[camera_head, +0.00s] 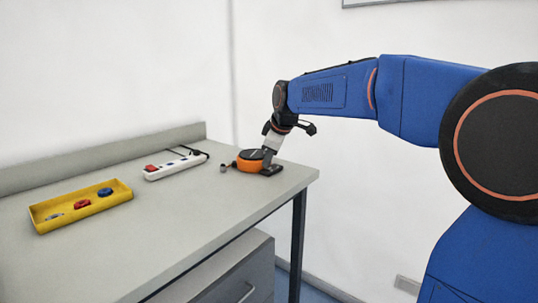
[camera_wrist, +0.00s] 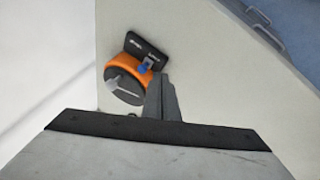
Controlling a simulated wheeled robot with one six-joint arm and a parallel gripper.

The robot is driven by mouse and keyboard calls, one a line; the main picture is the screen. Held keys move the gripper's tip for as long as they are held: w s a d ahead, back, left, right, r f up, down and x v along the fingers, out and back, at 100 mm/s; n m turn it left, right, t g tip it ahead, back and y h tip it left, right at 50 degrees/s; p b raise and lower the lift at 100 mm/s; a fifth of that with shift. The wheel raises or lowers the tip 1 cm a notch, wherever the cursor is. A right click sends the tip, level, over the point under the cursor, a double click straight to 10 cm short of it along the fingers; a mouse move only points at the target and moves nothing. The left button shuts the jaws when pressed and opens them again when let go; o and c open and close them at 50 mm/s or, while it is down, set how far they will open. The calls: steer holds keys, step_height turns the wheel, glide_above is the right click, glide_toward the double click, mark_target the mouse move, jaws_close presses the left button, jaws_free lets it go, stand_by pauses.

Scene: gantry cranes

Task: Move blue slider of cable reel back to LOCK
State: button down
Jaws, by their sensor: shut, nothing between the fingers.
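The cable reel (camera_wrist: 122,66) is an orange drum with a dark face and a black base plate (camera_wrist: 148,48). It sits near the far right corner of the table, and it also shows in the head view (camera_head: 249,162). Its small blue slider (camera_wrist: 145,66) shows in the wrist view, on the side by the black plate. Small white lettering on the plate is too blurred to read. My gripper (camera_wrist: 163,80) is shut and empty, its fingertips just right of the blue slider. I cannot tell whether they touch it. In the head view my gripper hides part of the reel.
A white power strip (camera_head: 175,167) with a red switch lies left of the reel. A yellow tray (camera_head: 60,222) with a few small red, blue and grey parts lies farther left. The table front (camera_head: 190,222) is clear. A wall stands behind.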

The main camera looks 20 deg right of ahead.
steer(key=shift+w+d+f, duration=0.15)
steer(key=shift+w+d, duration=0.1)
steer(key=shift+w, duration=0.25)
steer(key=shift+w+d+f, duration=0.1)
steer(key=shift+w+d, duration=0.15)
steer(key=shift+w, duration=0.2)
